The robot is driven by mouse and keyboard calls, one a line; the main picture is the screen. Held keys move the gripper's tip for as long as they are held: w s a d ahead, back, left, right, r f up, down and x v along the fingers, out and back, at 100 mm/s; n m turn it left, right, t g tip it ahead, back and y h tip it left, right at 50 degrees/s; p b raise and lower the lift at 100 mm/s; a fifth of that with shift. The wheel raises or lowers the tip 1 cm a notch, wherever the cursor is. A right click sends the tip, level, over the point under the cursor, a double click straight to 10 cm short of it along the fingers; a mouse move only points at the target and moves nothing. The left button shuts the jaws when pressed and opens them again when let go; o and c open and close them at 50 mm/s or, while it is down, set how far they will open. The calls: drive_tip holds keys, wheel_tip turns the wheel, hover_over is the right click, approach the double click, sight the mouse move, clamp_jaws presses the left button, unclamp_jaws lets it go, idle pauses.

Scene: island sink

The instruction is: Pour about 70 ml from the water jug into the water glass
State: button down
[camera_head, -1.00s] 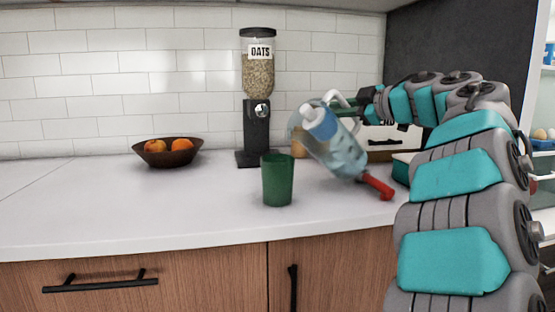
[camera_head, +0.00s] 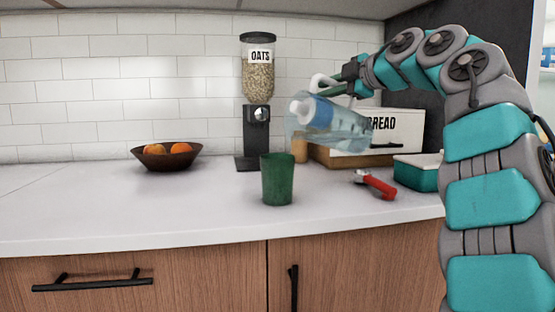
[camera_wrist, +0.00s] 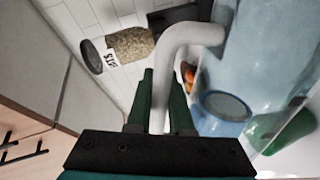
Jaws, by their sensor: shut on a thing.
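My gripper (camera_head: 352,78) is shut on the jug's handle; in the wrist view the fingers (camera_wrist: 160,105) close around the white handle (camera_wrist: 187,42). The water glass (camera_head: 277,180) is a green tumbler, upright on the counter, to the left of and below the jug's mouth. Part of it shows in the wrist view (camera_wrist: 266,128). No stream of water is visible between them. The inside of the glass is hidden.
An oats dispenser (camera_head: 258,100) stands behind the glass. A fruit bowl (camera_head: 167,157) is at the left. A bread box (camera_head: 398,130), a red-handled tool (camera_head: 378,186) and a teal container (camera_head: 415,175) are at the right. The counter (camera_head: 120,210) left of the glass is clear.

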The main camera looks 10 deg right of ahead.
sight(318, 80)
drive_tip(key=shift+s+a+r, duration=0.1)
drive_tip(key=shift+a+r, duration=0.25)
drive_tip(key=shift+a, duration=0.2)
drive_tip(key=shift+s+a+r+n, duration=0.2)
drive_tip(key=shift+a+r+n, duration=0.15)
drive_tip(key=shift+a+n, duration=0.2)
drive_tip(key=shift+s+a+r, duration=0.15)
drive_tip(key=shift+a+r, duration=0.05)
drive_tip(key=shift+a, duration=0.1)
idle(2.1)
